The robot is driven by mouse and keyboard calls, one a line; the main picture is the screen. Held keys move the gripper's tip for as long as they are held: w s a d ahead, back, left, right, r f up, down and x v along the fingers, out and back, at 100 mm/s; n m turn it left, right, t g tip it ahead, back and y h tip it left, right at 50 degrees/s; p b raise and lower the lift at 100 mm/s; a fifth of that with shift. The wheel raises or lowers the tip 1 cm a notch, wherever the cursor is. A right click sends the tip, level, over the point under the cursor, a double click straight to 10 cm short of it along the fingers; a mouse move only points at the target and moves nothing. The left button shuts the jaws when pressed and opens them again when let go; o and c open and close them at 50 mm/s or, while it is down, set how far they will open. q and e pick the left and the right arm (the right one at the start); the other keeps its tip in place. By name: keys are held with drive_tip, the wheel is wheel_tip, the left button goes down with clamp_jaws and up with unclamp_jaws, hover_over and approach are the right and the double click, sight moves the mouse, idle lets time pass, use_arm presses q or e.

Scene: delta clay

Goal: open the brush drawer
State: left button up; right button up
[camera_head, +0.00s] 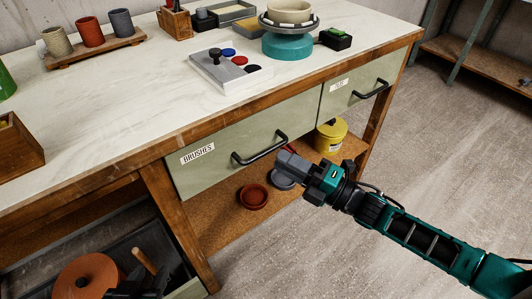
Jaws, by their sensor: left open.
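The brush drawer (222,138) has a pale green front with a "BRUSHES" label (197,154) and a black bar handle (262,152). Its front looks flush with the bench, so it appears shut. My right gripper (284,158) is just below and right of the handle's right end, its grey fingers pointing left. Whether it touches the handle or how far its fingers are apart is unclear. My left gripper (138,287) is a dark shape at the bottom edge, low in front of the bench, well away from the handle, open and partly cut off.
A second drawer (350,88) with a black handle sits to the right. On the lower shelf are a terracotta dish (254,196), a grey dish (282,179) and a yellow tub (330,135). The benchtop (140,95) holds a teal turntable (287,45) and pots. The floor at right is clear.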

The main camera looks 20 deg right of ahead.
sight(267, 150)
drive_tip(key=shift+x, duration=2.75)
drive_tip(key=shift+c, duration=0.4)
clamp_jaws()
